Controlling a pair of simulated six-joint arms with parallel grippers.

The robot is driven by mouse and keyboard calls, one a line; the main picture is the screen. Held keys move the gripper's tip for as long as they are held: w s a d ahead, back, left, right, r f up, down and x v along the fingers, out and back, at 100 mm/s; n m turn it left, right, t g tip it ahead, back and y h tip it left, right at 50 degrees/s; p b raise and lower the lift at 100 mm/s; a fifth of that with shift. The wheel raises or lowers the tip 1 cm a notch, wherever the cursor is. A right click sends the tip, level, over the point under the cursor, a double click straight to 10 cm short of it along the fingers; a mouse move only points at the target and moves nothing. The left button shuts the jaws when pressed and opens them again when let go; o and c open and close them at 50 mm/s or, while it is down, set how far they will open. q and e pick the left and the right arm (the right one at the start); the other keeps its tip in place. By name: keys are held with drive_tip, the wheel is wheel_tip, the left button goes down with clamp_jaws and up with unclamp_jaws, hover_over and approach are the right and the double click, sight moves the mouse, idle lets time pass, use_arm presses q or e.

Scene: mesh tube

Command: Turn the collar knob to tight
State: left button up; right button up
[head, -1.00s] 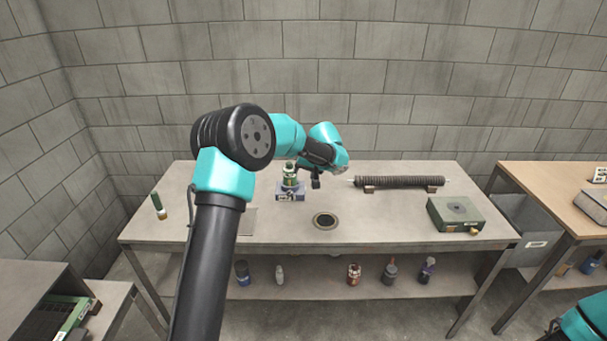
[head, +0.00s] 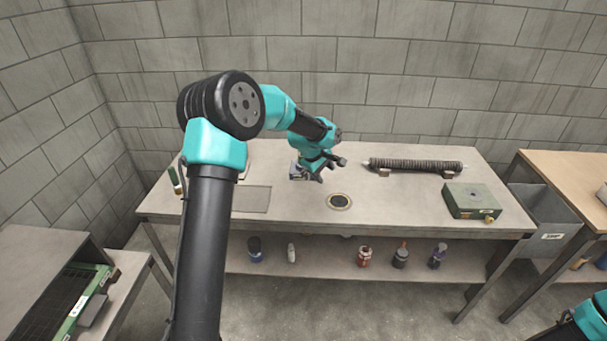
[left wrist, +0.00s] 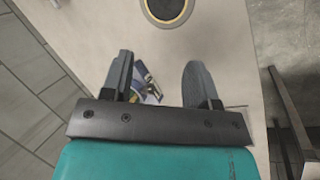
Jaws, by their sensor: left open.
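My left gripper (head: 330,167) is open above the middle of the bench. In the left wrist view its two fingers (left wrist: 158,62) stand apart. A grey-based device with a label (head: 298,172) is mostly hidden by my left gripper and arm. In the left wrist view a blue and white labelled part (left wrist: 149,88) shows between the fingers, partly behind the left-hand finger; contact cannot be told. The dark ribbed tube (head: 415,165) lies on supports at the back right. I cannot make out the collar knob or its setting. My right gripper is not in view.
A round hole with a pale ring (head: 339,202) is set in the bench top (head: 400,210), near the gripper. A green box (head: 473,201) stands at the right. A green and dark cylinder (head: 176,181) is at the left. Several bottles stand on the lower shelf (head: 320,262).

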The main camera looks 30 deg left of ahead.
sight(304, 173)
use_arm(q)
drive_tip(key=s+a+r+n+t+y, duration=0.1)
drive_tip(key=a+n, duration=0.3)
drive_tip(key=n, duration=0.9)
drive_tip(key=s+a+r+n+t+y, duration=0.1)
drive_tip(key=s+a+n+t+y, duration=0.2)
drive_tip(key=n, duration=1.1)
drive_tip(key=shift+s+a+n+t+y, duration=0.3)
drive_tip(key=shift+s+a+y, duration=0.15)
drive_tip(key=shift+a+y, duration=0.15)
drive_tip(key=shift+w, duration=0.1)
drive_tip(key=x, duration=1.7)
drive_tip(key=shift+a+f, duration=0.1)
drive_tip(key=shift+a, duration=0.05)
drive_tip(key=shift+c, duration=0.2)
drive_tip(key=c, duration=0.9)
